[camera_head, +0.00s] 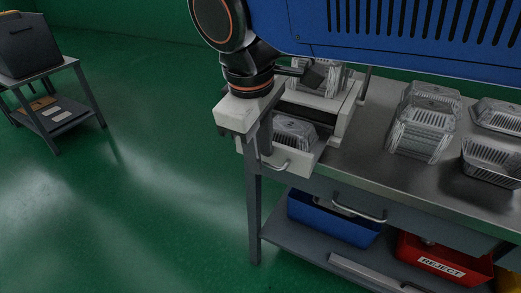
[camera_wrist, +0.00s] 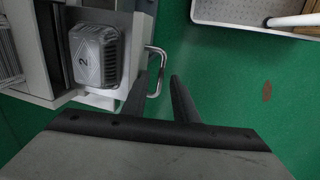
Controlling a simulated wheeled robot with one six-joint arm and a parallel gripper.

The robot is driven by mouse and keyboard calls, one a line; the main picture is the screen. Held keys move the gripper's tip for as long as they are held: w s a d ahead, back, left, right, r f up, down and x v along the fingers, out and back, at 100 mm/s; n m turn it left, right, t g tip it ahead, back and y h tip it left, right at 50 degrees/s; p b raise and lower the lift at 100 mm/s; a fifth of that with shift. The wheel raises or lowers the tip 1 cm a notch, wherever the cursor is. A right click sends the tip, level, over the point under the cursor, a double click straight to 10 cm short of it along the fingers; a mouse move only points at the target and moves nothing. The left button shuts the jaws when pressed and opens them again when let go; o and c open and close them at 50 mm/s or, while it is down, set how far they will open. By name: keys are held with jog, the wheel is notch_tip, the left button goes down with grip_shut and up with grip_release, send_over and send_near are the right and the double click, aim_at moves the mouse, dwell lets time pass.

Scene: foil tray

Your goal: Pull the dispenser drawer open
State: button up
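The dispenser (camera_head: 345,115) is a pale housing at the left end of the steel bench. Its drawer (camera_head: 305,163) stands out at the front, and a foil tray (camera_head: 294,130) shows inside it. In the wrist view this tray (camera_wrist: 96,57) bears a "2". The drawer's metal loop handle (camera_head: 290,166) also shows in the wrist view (camera_wrist: 163,60). My gripper (camera_wrist: 160,78) is open, and the handle's bar appears between its two fingers there. In the head view my gripper (camera_head: 250,136) is by the drawer front; its height against the handle is hard to tell.
Stacked foil trays (camera_head: 422,125) and an open one (camera_head: 492,160) stand on the bench. Below are a blue bin (camera_head: 335,220) and a red REJECT bin (camera_head: 440,262). A small side table (camera_head: 50,108) stands far left. The green floor before the drawer is clear.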

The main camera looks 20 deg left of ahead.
jog(key=shift+r, duration=0.1)
jog(key=s+r, duration=0.3)
jog(key=r, duration=1.4)
jog(key=shift+s, duration=0.1)
